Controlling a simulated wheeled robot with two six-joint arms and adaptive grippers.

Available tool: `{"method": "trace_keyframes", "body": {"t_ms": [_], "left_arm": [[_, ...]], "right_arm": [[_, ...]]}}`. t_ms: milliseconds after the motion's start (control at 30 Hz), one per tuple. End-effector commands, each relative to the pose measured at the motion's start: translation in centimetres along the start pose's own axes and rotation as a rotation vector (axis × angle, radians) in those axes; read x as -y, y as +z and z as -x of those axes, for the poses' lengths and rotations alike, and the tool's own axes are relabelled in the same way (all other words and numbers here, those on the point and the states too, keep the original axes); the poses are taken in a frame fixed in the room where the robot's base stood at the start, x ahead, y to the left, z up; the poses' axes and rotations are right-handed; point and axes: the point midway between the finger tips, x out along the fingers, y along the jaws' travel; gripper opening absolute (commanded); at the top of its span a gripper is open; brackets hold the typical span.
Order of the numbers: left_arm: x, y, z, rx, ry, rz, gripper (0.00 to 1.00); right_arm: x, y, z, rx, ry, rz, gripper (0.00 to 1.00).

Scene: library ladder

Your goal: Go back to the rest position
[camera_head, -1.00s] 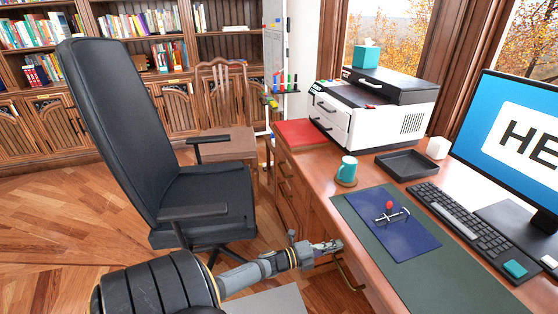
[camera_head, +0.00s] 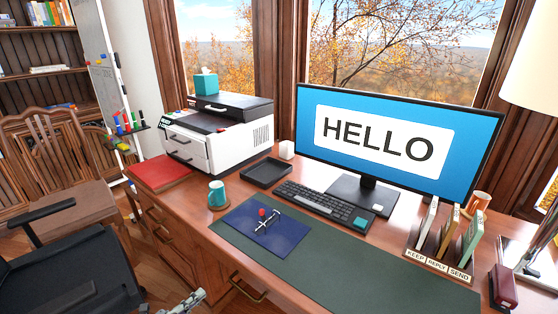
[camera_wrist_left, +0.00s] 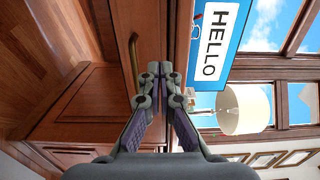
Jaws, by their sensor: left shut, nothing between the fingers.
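My left gripper (camera_head: 195,298) shows only as a tip at the bottom edge of the head view, left of the desk's drawer handle (camera_head: 248,288). It is apart from that handle in the picture. In the left wrist view, both fingers of this gripper (camera_wrist_left: 160,72) meet at the tips, shut and empty. A metal handle (camera_wrist_left: 134,62) on the wooden front is left of the fingertips there. The rest of my left arm is out of the head view. My right gripper is in neither view.
The wooden desk (camera_head: 320,285) holds a printer (camera_head: 215,135), a monitor (camera_head: 390,140), a mug (camera_head: 217,193) and a letter sorter (camera_head: 440,262). A black office chair (camera_head: 75,275) stands close at the left. A wooden chair (camera_head: 50,165) is behind it.

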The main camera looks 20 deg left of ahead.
Motion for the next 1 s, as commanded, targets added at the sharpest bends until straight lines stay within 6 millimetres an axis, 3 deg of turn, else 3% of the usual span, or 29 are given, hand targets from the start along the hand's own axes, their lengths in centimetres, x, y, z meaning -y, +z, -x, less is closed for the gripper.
{"method": "trace_keyframes", "body": {"t_ms": [67,167,267,333,433,500,600,700,800,900,1000], "left_arm": [[-0.3,0.2,0.1,0.015,0.013,0.016,0.00],[-3.0,1.7,1.3,0.115,0.097,0.127,0.00],[-9.1,3.0,4.6,0.322,0.255,0.365,0.00],[-14.3,2.5,8.0,0.497,0.376,0.569,0.00],[-20.8,-0.9,13.3,0.741,0.528,0.843,0.00],[-24.4,-4.5,16.9,0.905,0.623,1.012,0.00],[-27.8,-10.4,21.3,1.111,0.740,1.200,0.00],[-29.4,-15.4,24.6,1.269,0.826,1.321,0.00],[-30.1,-18.6,26.5,1.369,0.880,1.385,0.00],[-30.4,-20.1,27.4,1.414,0.903,1.411,0.00],[-30.6,-20.3,27.6,1.424,0.907,1.415,0.00]], "right_arm": [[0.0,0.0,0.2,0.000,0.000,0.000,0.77],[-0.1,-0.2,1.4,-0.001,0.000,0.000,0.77],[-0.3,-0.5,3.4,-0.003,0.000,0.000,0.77],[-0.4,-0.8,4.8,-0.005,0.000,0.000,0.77],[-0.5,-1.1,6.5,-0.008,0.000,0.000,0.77],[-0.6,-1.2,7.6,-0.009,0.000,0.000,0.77],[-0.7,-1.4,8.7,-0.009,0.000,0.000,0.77],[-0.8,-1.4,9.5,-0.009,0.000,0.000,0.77],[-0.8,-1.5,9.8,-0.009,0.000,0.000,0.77],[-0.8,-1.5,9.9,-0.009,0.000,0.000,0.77],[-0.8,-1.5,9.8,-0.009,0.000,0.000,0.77]]}}
